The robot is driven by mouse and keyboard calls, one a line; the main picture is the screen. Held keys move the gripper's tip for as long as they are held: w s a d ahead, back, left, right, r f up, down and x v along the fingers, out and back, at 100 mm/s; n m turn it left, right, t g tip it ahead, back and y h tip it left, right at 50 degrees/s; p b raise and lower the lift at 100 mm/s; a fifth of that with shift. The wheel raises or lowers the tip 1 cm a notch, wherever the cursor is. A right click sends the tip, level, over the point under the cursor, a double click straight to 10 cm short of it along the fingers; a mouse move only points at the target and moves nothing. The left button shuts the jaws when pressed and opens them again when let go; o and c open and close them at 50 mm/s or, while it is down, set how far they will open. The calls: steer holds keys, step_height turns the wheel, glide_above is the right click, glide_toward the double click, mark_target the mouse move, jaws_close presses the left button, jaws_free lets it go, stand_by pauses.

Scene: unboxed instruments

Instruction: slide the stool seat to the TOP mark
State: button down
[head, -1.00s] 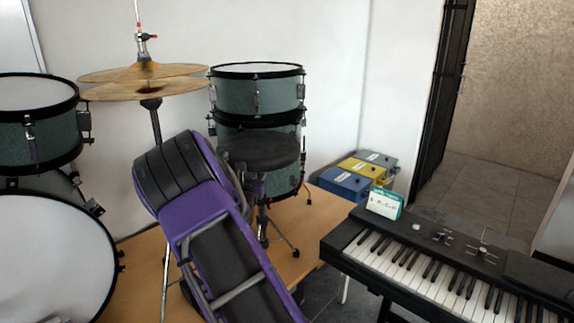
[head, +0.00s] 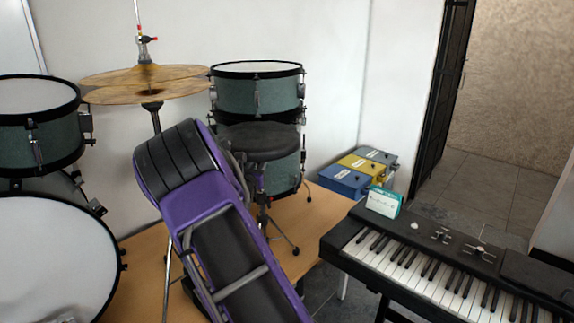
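The drum stool has a round black seat (head: 262,139) and a dark post (head: 262,188) with spread legs on the wooden platform. The seat is level and overlaps the lower green drum in the head view. My purple and black arm crosses in front, just left of the stool. A small dark part of my gripper (head: 238,162) shows at the seat's left edge, beside or just under it. Its fingers are mostly hidden behind my arm, so I cannot see whether they touch or hold anything. No TOP mark can be made out on the post.
Green drums (head: 258,92) stand behind the stool. Cymbals (head: 145,84) and a large white-faced drum (head: 50,255) are to the left. A keyboard (head: 440,265) with a small teal-and-white box (head: 383,202) is at right. Blue and yellow boxes (head: 358,172) sit by the wall.

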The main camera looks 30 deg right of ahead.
steer(key=shift+w+r, duration=0.1)
steer(key=shift+r, duration=1.05)
steer(key=shift+r+p, duration=0.4)
steer(key=shift+r, duration=0.5)
steer(key=c, duration=0.6)
jaws_free()
steer(key=shift+f, duration=0.3)
steer(key=shift+f, duration=0.1)
steer(key=shift+s+a, duration=0.35)
steer(key=shift+s, duration=0.15)
steer(key=v, duration=0.9)
